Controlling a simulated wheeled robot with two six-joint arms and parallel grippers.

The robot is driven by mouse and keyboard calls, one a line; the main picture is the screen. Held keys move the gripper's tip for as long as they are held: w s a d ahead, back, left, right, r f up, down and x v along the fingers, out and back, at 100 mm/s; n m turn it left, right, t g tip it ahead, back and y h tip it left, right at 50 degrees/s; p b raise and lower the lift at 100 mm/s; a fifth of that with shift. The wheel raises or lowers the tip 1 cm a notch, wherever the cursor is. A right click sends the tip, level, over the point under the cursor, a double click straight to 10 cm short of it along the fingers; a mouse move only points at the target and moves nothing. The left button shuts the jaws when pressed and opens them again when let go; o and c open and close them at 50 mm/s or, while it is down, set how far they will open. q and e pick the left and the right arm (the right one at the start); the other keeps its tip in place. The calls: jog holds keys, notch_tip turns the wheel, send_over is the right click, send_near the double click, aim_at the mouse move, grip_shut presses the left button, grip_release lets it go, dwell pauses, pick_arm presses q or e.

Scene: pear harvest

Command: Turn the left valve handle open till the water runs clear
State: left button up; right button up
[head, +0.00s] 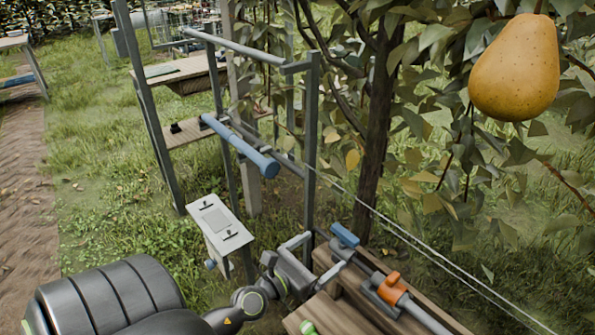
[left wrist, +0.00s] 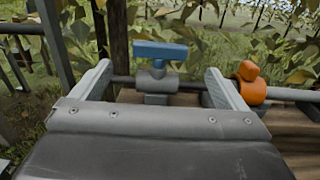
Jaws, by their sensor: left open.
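The left valve has a blue bar handle (head: 344,236) on a grey body, on a pipe over a wooden bench. In the left wrist view the blue handle (left wrist: 160,50) lies crosswise, roughly along the pipe. My left gripper (head: 327,251) is open just short of the valve. In the left wrist view its fingers (left wrist: 158,72) stand apart, one to each side of the valve, with the handle beyond the tips. I cannot tell whether they touch anything. My right gripper is not in view. No running water can be made out.
An orange valve handle (head: 391,284) sits farther right on the same pipe; it also shows in the left wrist view (left wrist: 250,78). The wooden bench (head: 360,305) lies below. A grey metal frame (head: 312,130) and a tree trunk (head: 375,150) stand behind. A pear (head: 515,68) hangs upper right.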

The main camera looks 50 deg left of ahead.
pick_arm(q)
jog(key=s+b, duration=0.2)
jog(key=s, duration=0.4)
jog(key=shift+s+a, duration=0.2)
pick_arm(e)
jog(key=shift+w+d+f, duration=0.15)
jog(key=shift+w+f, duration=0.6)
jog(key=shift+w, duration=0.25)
